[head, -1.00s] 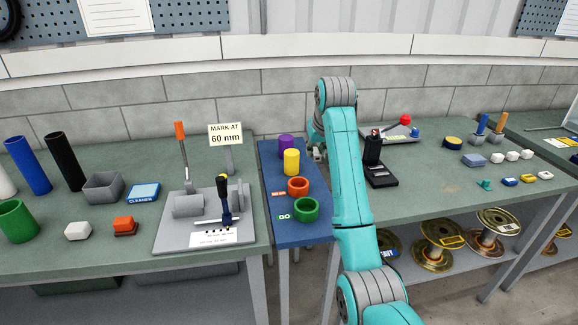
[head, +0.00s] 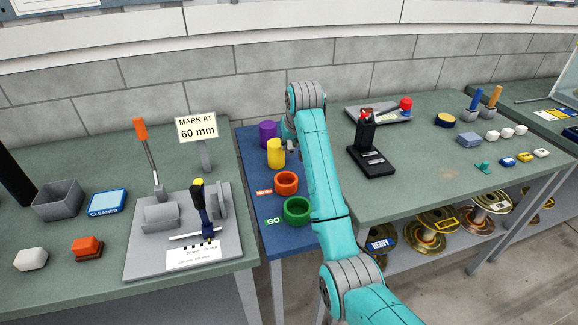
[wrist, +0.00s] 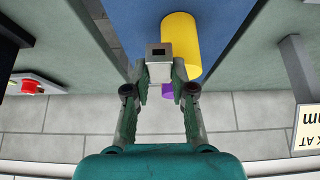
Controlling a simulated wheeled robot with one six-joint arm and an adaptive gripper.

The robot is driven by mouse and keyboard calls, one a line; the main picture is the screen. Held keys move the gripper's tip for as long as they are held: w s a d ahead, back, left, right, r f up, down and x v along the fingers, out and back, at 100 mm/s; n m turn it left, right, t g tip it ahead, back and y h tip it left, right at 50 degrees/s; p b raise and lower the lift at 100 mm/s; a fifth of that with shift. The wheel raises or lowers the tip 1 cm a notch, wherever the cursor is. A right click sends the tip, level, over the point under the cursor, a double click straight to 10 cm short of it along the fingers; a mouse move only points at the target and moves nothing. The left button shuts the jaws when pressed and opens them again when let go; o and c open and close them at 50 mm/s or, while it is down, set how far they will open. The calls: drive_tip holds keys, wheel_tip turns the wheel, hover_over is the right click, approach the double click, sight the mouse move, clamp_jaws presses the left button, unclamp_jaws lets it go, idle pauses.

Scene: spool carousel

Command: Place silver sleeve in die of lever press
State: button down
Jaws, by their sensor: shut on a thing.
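My gripper (wrist: 160,72) is shut on the silver sleeve (wrist: 160,67), a small grey squared piece with a dark opening in its end, seen in the wrist view. In the head view my arm mostly hides the gripper, which is near the far end of the blue table. A black upright device (head: 370,150) with a flat base stands on the right bench. Behind it is a grey plate (head: 360,117) with a red ball-ended lever (head: 405,103). I cannot tell which of these is the lever press, and no die is clearly visible. The sleeve is apart from both.
The blue table (head: 255,180) holds a purple cylinder (head: 268,133), yellow cylinder (head: 275,153), orange ring (head: 286,182) and green ring (head: 297,210). A grey fixture (head: 140,262) with levers stands left. The right bench (head: 428,165) has clear room right of the black device.

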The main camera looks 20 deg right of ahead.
wheel_tip(320, 180, down, 9)
drive_tip(key=shift+r, duration=0.1)
idle(0.4)
drive_tip(key=shift+f, duration=0.2)
drive_tip(key=c, duration=1)
unclamp_jaws()
